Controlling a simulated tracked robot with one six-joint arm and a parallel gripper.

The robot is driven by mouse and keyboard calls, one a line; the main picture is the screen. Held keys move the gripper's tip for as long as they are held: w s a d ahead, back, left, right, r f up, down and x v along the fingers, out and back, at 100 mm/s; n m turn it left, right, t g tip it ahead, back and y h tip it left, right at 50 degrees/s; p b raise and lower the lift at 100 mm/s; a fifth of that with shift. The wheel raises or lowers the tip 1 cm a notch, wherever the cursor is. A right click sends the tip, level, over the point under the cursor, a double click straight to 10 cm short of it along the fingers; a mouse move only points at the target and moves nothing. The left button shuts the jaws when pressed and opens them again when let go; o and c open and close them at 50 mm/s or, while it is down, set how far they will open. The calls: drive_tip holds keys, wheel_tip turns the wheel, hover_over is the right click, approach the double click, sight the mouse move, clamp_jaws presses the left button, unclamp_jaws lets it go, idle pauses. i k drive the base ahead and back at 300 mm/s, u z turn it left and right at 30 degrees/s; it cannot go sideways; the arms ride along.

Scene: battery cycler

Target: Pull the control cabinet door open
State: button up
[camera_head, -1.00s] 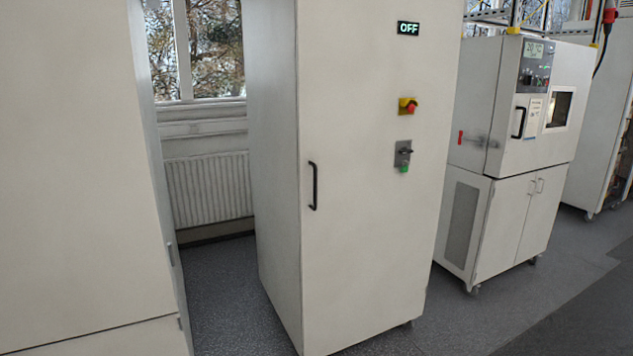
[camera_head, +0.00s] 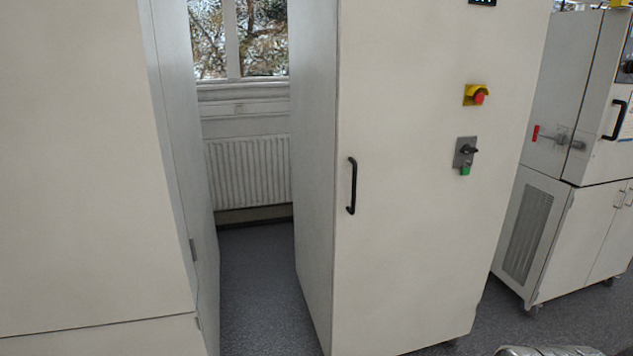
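The control cabinet (camera_head: 315,200) is a tall white cabinet in the middle of the head view. Its door (camera_head: 410,240) looks shut. A black vertical bar handle (camera_head: 352,186) sits near the door's left edge. A display (camera_head: 483,2) is cut off at the top edge. My gripper is not in view; nothing touches the handle.
A large white cabinet (camera_head: 90,170) stands close on the left. A narrow floor gap (camera_head: 255,280) leads to a radiator (camera_head: 248,172) under a window. A wheeled test chamber (camera_head: 565,130) stands right. A ribbed metallic part (camera_head: 545,351) shows at the bottom right edge.

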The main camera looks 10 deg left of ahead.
sight(415, 239)
drive_tip(key=u, duration=0.35)
drive_tip(key=i, duration=0.6)
drive_tip(key=u, duration=0.7)
drive_tip(key=i, duration=0.45)
drive_tip(key=u, duration=0.2)
